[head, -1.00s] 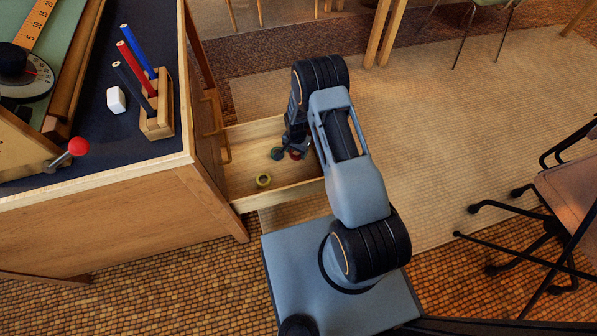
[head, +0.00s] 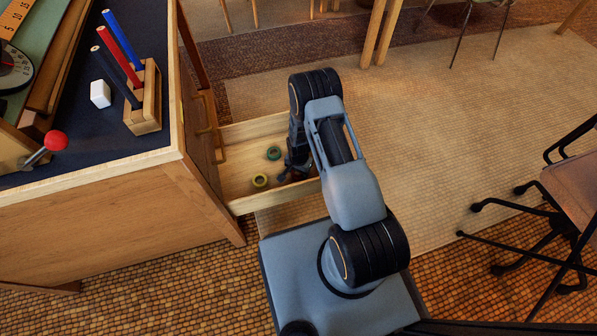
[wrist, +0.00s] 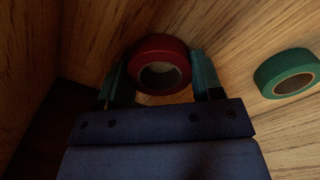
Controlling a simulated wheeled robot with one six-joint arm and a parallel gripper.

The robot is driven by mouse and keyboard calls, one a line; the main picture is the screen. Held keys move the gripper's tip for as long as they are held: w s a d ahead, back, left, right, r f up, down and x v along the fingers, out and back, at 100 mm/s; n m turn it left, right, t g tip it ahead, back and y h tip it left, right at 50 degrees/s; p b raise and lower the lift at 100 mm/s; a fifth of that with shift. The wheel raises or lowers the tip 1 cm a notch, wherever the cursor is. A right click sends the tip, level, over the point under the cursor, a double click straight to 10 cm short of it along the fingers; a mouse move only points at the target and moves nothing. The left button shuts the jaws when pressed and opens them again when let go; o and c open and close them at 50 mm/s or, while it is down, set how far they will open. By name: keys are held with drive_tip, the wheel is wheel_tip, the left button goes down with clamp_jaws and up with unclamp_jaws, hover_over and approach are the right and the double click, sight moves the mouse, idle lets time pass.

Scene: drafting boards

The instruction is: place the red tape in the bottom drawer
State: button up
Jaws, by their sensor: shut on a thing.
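The red tape (wrist: 161,65) is a small ring, seen between the two fingers of my gripper (wrist: 163,82) in the wrist view. My gripper is shut on it. In the head view my gripper (head: 287,174) is down inside an open wooden drawer (head: 238,186), at its right end, and mostly hides the red tape. I cannot tell whether the tape touches the drawer floor.
The cabinet (head: 95,215) stands left. Open carpet lies beyond the drawer.

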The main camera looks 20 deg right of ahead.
drive_tip(key=shift+f, duration=0.1)
drive_tip(key=o, duration=0.9)
